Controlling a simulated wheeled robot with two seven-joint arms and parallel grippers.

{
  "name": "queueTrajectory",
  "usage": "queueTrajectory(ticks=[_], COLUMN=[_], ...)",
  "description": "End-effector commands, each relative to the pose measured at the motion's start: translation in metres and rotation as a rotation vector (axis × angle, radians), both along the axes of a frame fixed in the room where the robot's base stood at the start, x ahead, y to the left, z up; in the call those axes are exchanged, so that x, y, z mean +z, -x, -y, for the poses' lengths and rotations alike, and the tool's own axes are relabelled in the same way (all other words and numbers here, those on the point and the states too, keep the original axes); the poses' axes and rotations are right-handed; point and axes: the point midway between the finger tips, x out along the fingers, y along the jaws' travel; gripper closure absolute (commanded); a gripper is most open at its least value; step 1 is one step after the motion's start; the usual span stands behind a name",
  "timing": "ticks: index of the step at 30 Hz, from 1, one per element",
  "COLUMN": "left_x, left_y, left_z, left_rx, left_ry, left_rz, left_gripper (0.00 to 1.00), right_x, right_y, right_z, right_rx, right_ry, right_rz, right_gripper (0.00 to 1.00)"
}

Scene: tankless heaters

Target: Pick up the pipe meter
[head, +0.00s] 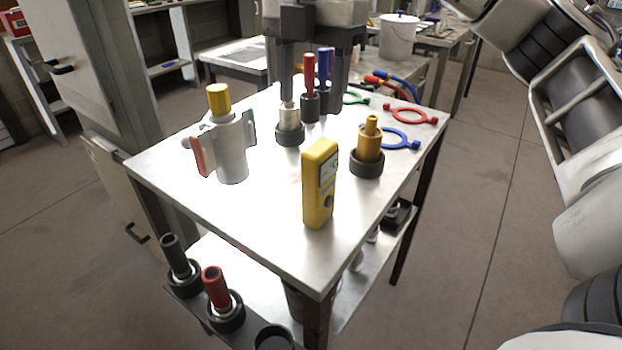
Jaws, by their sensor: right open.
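The pipe meter (319,185) appears to be the yellow handheld device with a small grey display and a dark knob. It stands upright near the front right edge of the metal table (255,215). My right gripper (313,92) is at the top centre, pointing down, with its dark fingers apart. It is farther back than the meter and does not touch it. Whether anything lies between the fingers is hard to tell, as red-handled (310,88) and blue-handled (326,80) tools overlap them in the picture. My left gripper is out of view.
A grey valve body with a yellow cap (231,145) stands left on the table. A brass fitting (369,148) stands right of the meter, and a silver fitting (290,125) behind it. The front left tabletop is clear.

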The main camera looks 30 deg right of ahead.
Motion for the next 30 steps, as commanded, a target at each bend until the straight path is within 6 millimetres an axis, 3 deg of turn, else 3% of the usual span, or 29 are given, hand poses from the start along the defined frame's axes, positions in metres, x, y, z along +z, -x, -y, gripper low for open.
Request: queueTrajectory(ticks=[2,5,18,26,30], left_x=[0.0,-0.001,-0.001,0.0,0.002], left_y=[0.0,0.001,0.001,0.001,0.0], left_z=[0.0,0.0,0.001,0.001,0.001], left_rx=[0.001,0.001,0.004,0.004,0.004], left_ry=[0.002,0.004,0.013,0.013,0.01], left_rz=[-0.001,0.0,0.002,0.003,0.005], left_gripper=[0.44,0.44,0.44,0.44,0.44], right_x=[0.009,0.003,-0.082,-0.1,-0.121], right_y=[0.001,0.002,0.002,0.002,0.001], right_z=[0.014,0.021,0.02,0.019,0.018], right_rx=[-0.059,-0.087,-0.082,-0.081,-0.079], right_ry=[0.048,0.07,0.067,0.066,0.067], right_rz=[0.015,0.018,0.017,0.018,0.016], right_gripper=[0.44,0.44,0.44,0.44,0.44])
